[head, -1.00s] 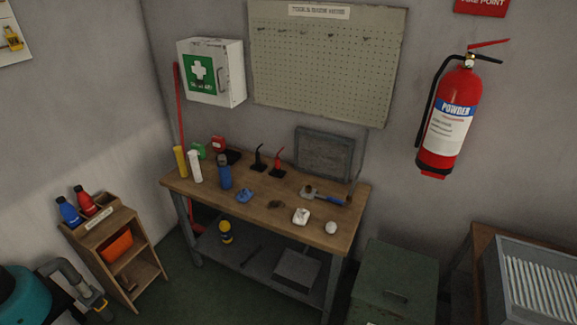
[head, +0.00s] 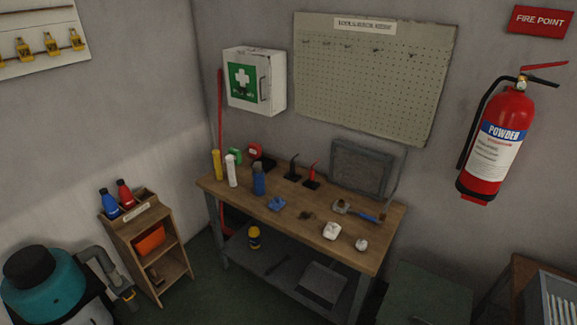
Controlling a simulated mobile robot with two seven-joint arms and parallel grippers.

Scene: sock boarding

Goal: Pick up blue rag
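A small crumpled blue rag (head: 276,204) lies on the top of the wooden workbench (head: 291,226), near its middle and toward the front edge. It is to the right of a blue bottle (head: 258,180) and left of a small dark lump (head: 306,215). Nothing covers the rag in the head view. Neither of my grippers shows in this view.
On the bench also stand a yellow bottle (head: 217,164), a white bottle (head: 231,170), a hammer (head: 362,212) and white crumpled things (head: 332,230). A wooden rack (head: 148,235) and a teal vacuum (head: 45,290) stand at left. A green cabinet (head: 425,295) stands right of the bench.

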